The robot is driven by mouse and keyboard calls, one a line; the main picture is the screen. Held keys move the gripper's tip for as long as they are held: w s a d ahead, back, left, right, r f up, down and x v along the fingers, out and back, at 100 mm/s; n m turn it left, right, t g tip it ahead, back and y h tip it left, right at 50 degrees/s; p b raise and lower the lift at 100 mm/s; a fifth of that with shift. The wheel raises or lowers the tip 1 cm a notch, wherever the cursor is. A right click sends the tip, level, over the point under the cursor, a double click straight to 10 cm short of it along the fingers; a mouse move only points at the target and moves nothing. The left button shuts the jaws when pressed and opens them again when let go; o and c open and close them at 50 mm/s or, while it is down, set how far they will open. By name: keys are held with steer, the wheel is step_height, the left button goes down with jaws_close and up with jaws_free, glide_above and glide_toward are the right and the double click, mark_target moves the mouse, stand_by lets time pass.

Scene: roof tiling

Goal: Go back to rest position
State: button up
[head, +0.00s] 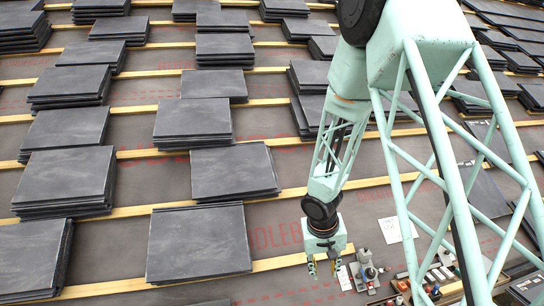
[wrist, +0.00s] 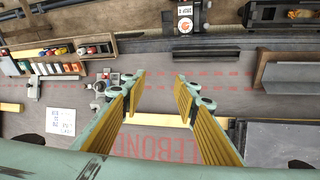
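My gripper (head: 324,268) hangs at the end of my pale green arm, over the roof surface in the lower middle of the head view. In the wrist view my gripper (wrist: 158,88) has its two yellow ribbed fingers well apart. Nothing is between them; the grey underlay with red lettering and part of a wooden batten (wrist: 158,116) show through the gap. The arm reaches down from the upper right, and its frame hides part of the roof on the right.
Stacks of dark slates (head: 199,242) lie on wooden battens (head: 108,288) to the left and behind. A white sheet (head: 397,229) lies right of my gripper. Small tools and bottles (head: 366,270) stand close to its right. A tray of coloured items (wrist: 50,66) shows in the wrist view.

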steer(key=s+d+r, duration=0.4)
steer(key=s+r, duration=0.4)
steer(key=r, duration=0.6)
steer(key=s+d+r, duration=0.3)
steer(key=s+r, duration=0.5)
steer(key=r, duration=0.5)
steer(key=s+a+r, duration=0.1)
steer(key=s+r, duration=0.2)
steer(key=s, duration=0.6)
steer(key=s+a+r+t+y, duration=0.1)
steer(key=s+r, duration=0.3)
steer(key=s, duration=0.6)
steer(key=s+a+r, duration=0.1)
steer(key=s+r, duration=0.2)
steer(key=s, duration=0.6)
steer(key=shift+s+a+r+y, duration=0.15)
steer(key=shift+a+r+y, duration=0.1)
steer(key=shift+a+y, duration=0.05)
